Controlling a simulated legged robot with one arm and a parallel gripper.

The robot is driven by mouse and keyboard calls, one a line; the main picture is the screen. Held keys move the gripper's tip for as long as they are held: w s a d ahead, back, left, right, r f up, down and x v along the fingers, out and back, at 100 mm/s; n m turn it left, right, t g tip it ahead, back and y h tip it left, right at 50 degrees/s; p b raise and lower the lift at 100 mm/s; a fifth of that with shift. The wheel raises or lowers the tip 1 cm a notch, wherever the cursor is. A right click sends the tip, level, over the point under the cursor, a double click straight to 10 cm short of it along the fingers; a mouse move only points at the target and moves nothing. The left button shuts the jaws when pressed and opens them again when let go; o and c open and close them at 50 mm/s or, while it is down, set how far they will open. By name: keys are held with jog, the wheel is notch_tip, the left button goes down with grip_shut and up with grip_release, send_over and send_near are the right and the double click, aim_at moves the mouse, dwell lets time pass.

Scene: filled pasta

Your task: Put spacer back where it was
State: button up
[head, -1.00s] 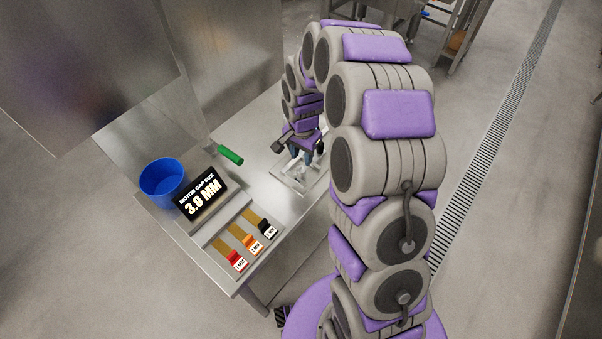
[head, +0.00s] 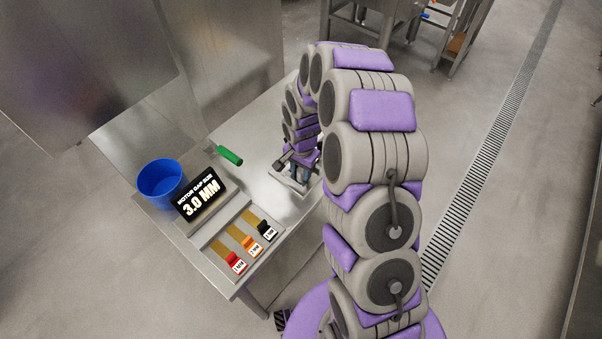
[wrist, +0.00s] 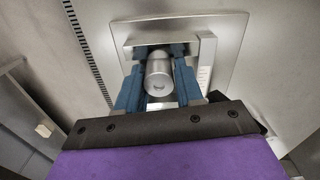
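Three spacers lie side by side in a grey tray (head: 207,238) on the bench, each a brass-coloured strip with a labelled end: red (head: 236,263), orange (head: 252,246) and black (head: 268,231). My gripper (head: 305,176) is away from them, at a metal fixture on the bench's right side. In the wrist view its two blue fingers (wrist: 159,68) stand on either side of a grey metal cylinder (wrist: 158,75) at the fixture plate (wrist: 222,62). I cannot tell whether the fingers touch the cylinder. No spacer shows between them.
A black sign (head: 200,196) reading "MOTOR GAP SIZE 3.0 MM" stands behind the tray. A blue bin (head: 162,182) is at its left. A green-handled tool (head: 229,156) lies farther back. Bare bench lies between tray and fixture.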

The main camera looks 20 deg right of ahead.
grip_shut()
